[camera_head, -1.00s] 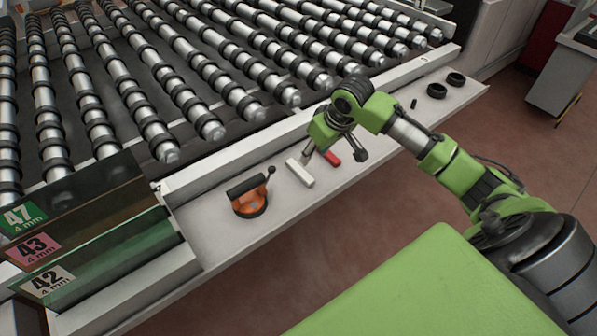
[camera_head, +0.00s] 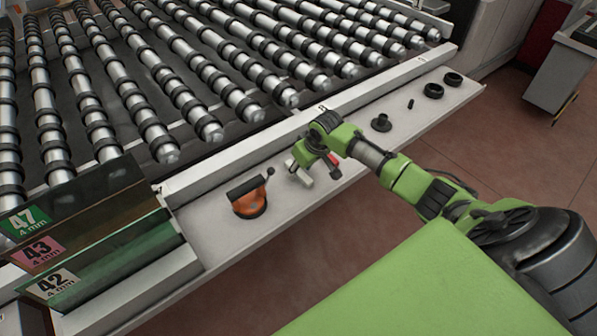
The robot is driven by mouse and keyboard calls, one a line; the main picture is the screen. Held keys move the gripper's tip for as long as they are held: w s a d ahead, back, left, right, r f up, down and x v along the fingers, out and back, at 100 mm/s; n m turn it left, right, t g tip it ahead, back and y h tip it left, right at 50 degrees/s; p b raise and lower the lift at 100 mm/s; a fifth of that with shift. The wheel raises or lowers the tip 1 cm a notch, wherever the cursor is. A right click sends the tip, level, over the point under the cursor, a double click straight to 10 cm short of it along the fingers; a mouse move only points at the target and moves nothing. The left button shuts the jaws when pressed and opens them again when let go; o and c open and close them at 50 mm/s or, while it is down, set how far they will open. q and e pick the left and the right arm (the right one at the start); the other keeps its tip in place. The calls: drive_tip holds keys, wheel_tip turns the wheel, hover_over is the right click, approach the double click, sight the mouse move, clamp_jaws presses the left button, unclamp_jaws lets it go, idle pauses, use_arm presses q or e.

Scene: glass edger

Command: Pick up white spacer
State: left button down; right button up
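The white spacer (camera_head: 305,180) is a small pale bar lying on the light ledge in front of the roller conveyor, partly hidden by my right gripper. My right gripper (camera_head: 314,170) is directly over it, pointing down. Its fingers are apart, one to the left and one to the right of the spacer. I cannot tell whether they touch it. A red spacer (camera_head: 316,156) shows only in small part behind the gripper. My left gripper is out of view.
An orange suction cup with a black handle (camera_head: 249,197) stands left on the ledge (camera_head: 215,240). Black round parts (camera_head: 381,123) and rings (camera_head: 433,91) lie to the right. The roller conveyor (camera_head: 230,85) is behind. Tinted glass panes with labels (camera_head: 100,235) stand at the left.

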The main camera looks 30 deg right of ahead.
drive_tip(key=shift+w+f, duration=0.15)
drive_tip(key=shift+f, duration=0.2)
clamp_jaws()
drive_tip(key=shift+r, duration=0.15)
